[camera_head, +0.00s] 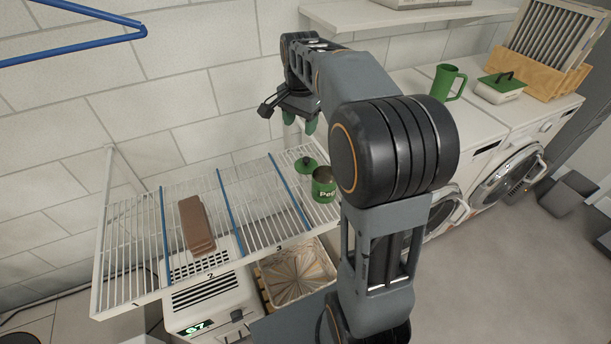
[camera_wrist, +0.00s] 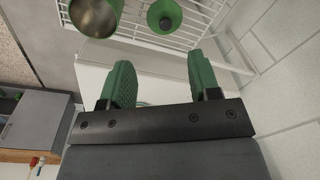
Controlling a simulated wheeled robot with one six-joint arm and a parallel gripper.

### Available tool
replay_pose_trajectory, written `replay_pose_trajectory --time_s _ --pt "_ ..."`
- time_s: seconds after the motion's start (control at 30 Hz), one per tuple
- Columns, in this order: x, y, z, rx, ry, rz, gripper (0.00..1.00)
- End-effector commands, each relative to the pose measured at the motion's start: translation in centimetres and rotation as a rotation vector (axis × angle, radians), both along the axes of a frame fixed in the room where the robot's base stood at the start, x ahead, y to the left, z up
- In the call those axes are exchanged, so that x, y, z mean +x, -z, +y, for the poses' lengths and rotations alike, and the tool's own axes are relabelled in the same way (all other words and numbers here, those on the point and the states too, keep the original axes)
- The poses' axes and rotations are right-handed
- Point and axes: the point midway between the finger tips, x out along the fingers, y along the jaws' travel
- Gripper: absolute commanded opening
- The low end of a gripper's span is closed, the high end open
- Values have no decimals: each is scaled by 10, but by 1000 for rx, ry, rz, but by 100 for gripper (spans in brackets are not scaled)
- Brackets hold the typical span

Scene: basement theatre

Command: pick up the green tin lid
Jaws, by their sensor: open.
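The green tin lid (camera_head: 305,165) is a round disc with a dark knob, lying on the white wire rack (camera_head: 141,235). In the wrist view the lid (camera_wrist: 158,23) is at the top, with its knob facing the camera. The open green tin (camera_head: 324,186), marked with lettering, stands beside it; the wrist view shows the tin's open mouth (camera_wrist: 94,17). My gripper (camera_head: 301,122) is above and beyond the rack's right end, open, with nothing between its green fingertips (camera_wrist: 157,80). It is apart from the lid. My arm stands close to the tin's right side in the head view.
Brown slabs (camera_head: 196,226) lie on the rack's middle section. Below are a white appliance (camera_head: 209,300) and a crate (camera_head: 328,268). Washing machines at right carry a green mug (camera_head: 446,82), a green-lidded dish (camera_head: 498,92) and a wooden box (camera_head: 545,75). A blue hanger (camera_head: 75,50) is at upper left.

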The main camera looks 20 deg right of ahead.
Motion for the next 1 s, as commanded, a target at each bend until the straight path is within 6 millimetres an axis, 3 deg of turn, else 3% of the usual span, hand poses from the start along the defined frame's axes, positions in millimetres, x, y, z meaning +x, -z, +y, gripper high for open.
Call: replay_pose_trajectory --time_s 0.03,0.3,0.7,1.0 --pt "12 16 -9 6 67 18 57" --pt "39 46 -28 20 261 64 57" --pt "40 109 -27 19 269 65 57" --pt "38 128 -27 20 268 66 57"
